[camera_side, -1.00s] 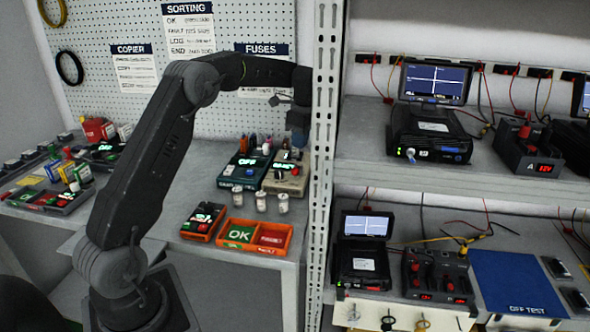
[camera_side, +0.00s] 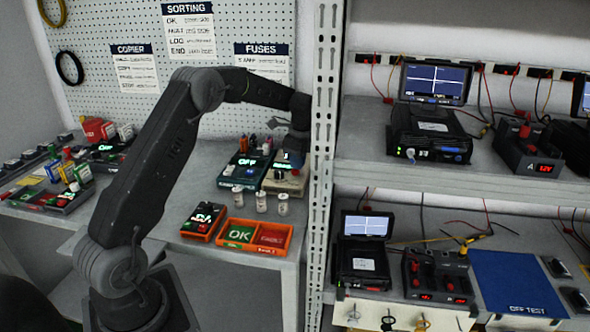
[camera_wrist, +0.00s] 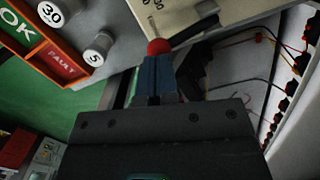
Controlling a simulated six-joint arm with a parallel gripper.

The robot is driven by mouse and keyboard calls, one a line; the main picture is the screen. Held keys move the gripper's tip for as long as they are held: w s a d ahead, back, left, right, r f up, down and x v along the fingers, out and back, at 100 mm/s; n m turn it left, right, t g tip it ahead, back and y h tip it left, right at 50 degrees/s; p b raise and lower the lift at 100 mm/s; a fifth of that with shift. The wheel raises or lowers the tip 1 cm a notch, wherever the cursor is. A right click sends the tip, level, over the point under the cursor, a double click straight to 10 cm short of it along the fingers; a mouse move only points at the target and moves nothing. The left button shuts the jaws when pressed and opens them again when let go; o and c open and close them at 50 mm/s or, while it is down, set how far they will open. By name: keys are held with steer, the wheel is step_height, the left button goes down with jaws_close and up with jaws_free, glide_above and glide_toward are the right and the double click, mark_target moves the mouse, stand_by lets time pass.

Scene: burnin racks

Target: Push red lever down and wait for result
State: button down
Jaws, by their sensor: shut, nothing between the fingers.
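The red lever knob (camera_wrist: 158,46) shows in the wrist view, on a thin stem beside a beige box (camera_wrist: 212,14). My gripper (camera_wrist: 158,58) has blue fingers closed together, with nothing between them. Their tips are right at the red knob and overlap its lower edge; I cannot tell whether they press on it. In the side view my gripper (camera_side: 296,146) is low over the back of the beige box (camera_side: 284,184), which has a lit display partly covered by my wrist.
A dark green tester (camera_side: 241,170) stands left of the beige box. Several white cylinders (camera_side: 261,202) stand in front, with an orange OK/FAULT tray (camera_side: 252,236) nearer the edge. A perforated metal post (camera_side: 322,150) rises close to the right of my gripper.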

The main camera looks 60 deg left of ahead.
steer(key=shift+f, duration=1.2)
steer(key=d, duration=0.1)
steer(key=w+d+r, duration=0.1)
steer(key=shift+w+d, duration=0.25)
steer(key=shift+d, duration=0.05)
steer(key=shift+r, duration=0.1)
step_height(320, 180, up, 14)
steer(key=d, duration=0.1)
steer(key=shift+w, duration=0.35)
steer(key=shift+d, duration=0.1)
